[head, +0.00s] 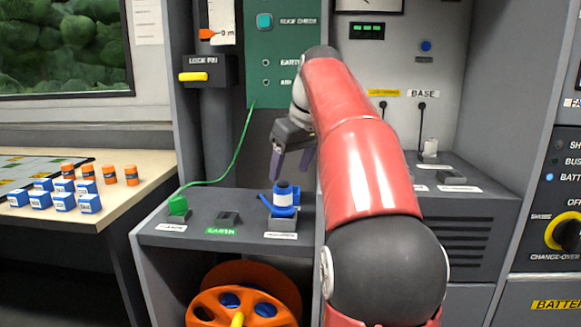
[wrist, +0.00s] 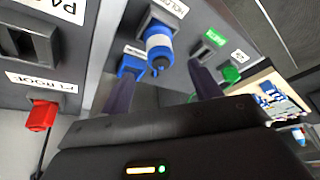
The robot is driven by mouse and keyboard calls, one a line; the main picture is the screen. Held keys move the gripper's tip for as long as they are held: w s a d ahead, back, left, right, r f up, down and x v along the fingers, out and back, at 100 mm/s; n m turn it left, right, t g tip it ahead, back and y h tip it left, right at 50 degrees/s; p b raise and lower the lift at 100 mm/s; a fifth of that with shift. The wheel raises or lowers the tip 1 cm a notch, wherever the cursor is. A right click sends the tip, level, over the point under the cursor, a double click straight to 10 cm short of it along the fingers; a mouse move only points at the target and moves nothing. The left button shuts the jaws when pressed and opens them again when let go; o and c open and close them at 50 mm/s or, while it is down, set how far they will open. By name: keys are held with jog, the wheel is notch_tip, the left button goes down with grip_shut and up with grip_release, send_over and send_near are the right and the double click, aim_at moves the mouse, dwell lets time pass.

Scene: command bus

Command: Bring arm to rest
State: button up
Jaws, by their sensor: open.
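My gripper (head: 291,160) hangs from my red arm, in front of the green panel and above the grey ledge. Its two dark fingers are spread apart with nothing between them. In the wrist view the gripper (wrist: 163,92) shows its fingers pointing toward the ledge, with a gap between them. A blue and white plug (head: 284,195) with a dark tip stands in a socket on the ledge, below the fingertips and apart from them. It also shows in the wrist view (wrist: 159,45), beyond the fingers.
A green plug (head: 178,206) with a green cable sits left on the ledge, beside an empty-looking socket (head: 228,218). An orange reel (head: 243,300) is below. A red plug (wrist: 41,116) shows in the wrist view.

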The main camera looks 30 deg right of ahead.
jog(key=s+a+f, duration=0.3)
jog(key=s+a, duration=0.2)
jog(key=a, duration=0.2)
jog(key=s+a+f+m, duration=0.1)
jog(key=s+a+f, duration=0.3)
jog(key=s+f, duration=0.5)
jog(key=s+a+f+m+t, duration=0.1)
jog(key=s+a+f, duration=0.4)
jog(key=s+f, duration=0.4)
notch_tip(320, 180, down, 2)
jog(key=shift+s+f+h, duration=0.1)
jog(key=shift+s+h, duration=0.3)
jog(key=shift+a, duration=0.1)
